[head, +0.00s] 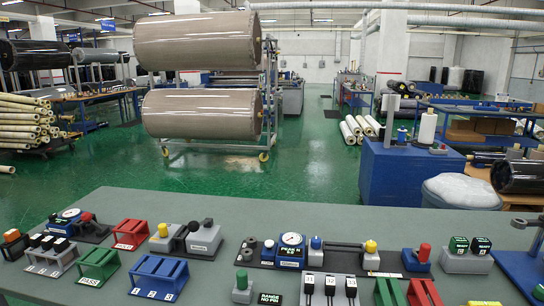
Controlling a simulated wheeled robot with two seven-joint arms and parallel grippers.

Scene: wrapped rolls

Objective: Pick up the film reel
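Two large brown, glossy film rolls hang one above the other on a wheeled metal rack; the upper roll (198,40) and lower roll (202,112) are across the green floor, beyond the table. A black film-wrapped roll (518,176) is at the right edge, partly cut off. A small white roll (427,128) stands upright on a blue cabinet. I cannot tell which of these is the film reel. Neither of my grippers is in view.
A grey table (330,222) spans the front, with several small devices, a red stand (130,234), a blue stand (158,278) and a round gauge (291,240) on it. A blue cabinet (385,180) stands behind it. Green floor (310,175) is open between.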

